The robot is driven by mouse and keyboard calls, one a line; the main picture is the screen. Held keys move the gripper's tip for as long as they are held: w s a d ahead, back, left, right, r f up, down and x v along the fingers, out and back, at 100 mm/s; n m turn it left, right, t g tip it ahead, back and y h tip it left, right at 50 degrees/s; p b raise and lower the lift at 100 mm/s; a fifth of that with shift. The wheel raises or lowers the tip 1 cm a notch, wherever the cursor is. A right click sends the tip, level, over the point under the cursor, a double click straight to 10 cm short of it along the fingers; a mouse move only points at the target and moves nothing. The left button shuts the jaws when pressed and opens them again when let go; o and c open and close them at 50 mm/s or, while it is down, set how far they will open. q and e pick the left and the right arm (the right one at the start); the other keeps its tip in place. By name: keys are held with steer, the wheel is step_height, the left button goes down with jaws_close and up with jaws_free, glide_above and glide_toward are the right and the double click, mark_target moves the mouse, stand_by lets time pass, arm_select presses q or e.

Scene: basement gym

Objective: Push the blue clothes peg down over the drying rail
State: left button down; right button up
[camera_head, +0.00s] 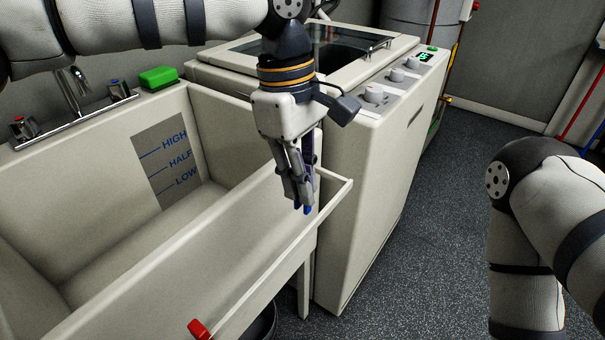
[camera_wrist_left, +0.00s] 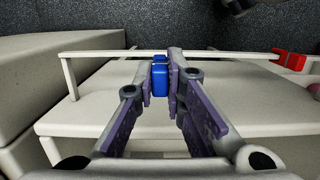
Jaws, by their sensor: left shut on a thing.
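My left gripper (camera_head: 303,203) points down, shut on the blue clothes peg (camera_head: 307,209). Only the peg's lower tip shows below the fingers in the head view. In the left wrist view the blue peg (camera_wrist_left: 159,82) sits between both fingertips (camera_wrist_left: 165,85). The drying rail (camera_head: 268,279) is a thin pale bar along the front of the sink. In the wrist view the rail (camera_wrist_left: 100,54) runs across just beyond the fingertips, and the peg's far end overlaps its line. I cannot tell whether peg and rail touch. My right gripper is out of view; only my right arm shows.
A red peg (camera_head: 199,329) is on the rail's near part, also in the wrist view (camera_wrist_left: 290,59). The deep sink (camera_head: 60,235) lies left, with a green block (camera_head: 158,77) on its back edge. A washing machine (camera_head: 372,180) stands close behind the gripper. Dark floor is clear at right.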

arm_select(q)
steer(key=shift+f+b, duration=0.35)
steer(key=shift+f, duration=3.65)
steer(key=c, duration=1.6)
jaws_free()
steer(key=shift+w+r, duration=0.1)
steer(key=r, duration=0.4)
steer(key=a+r, duration=0.1)
steer(key=r, duration=0.3)
steer(key=w+r, duration=0.1)
steer(key=r, duration=0.2)
steer(key=shift+a+r, duration=0.2)
steer(key=shift+r, duration=0.2)
